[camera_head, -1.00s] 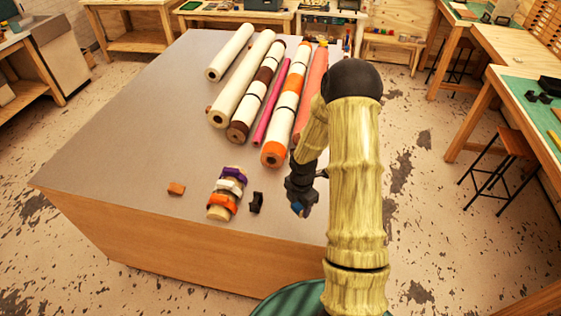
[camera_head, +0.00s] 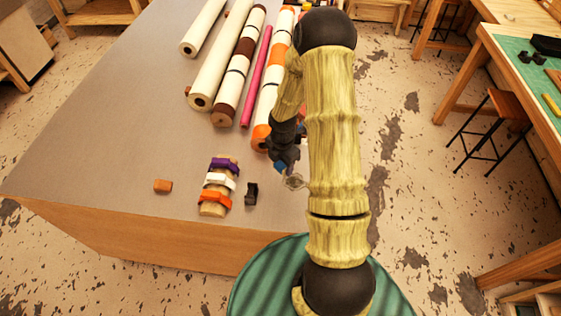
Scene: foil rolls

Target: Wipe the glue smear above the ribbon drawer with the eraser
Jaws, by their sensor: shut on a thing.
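My gripper (camera_head: 283,163) is at the right part of the grey table, left of my arm. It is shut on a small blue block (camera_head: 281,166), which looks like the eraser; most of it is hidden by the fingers. A pale, glossy patch (camera_head: 294,182) that looks like the glue smear lies just below and right of the gripper, partly beside my arm. I cannot tell whether the block touches the tabletop. No ribbon drawer can be made out.
On the table (camera_head: 110,130) stand a stack of purple, white and orange ribbons (camera_head: 217,185), a black dispenser-like piece (camera_head: 251,193) and an orange-brown block (camera_head: 162,186). Several long rolls (camera_head: 222,65) lie behind. The table's left part is clear.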

